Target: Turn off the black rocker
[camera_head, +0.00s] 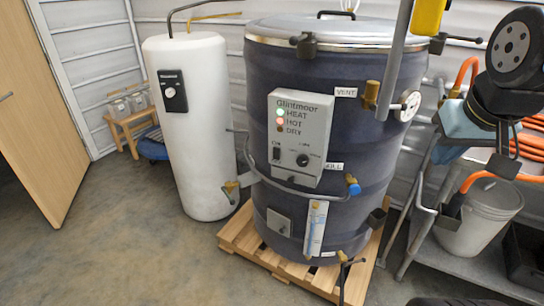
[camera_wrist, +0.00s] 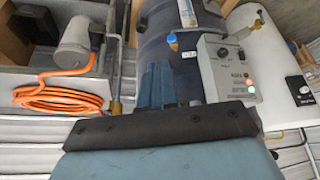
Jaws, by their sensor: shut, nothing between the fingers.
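The black rocker (camera_head: 277,153) is a small dark switch on the grey control box (camera_head: 299,136), left of a round black knob (camera_head: 303,160). Its tilt is too small to read. The green HEAT lamp and red HOT lamp above it glow; the DRY lamp looks dim. In the wrist view the box (camera_wrist: 226,72) appears upside down, right of my gripper (camera_wrist: 156,82). My gripper is shut and empty, its blue fingers together in front of the dark drum, apart from the box. In the head view my arm is at the right, away from the rocker.
The dark drum (camera_head: 345,80) stands on a wooden pallet (camera_head: 235,237), with a grey pipe, valves and a gauge (camera_head: 411,106) at its right. A white tank (camera_head: 190,125) stands left.

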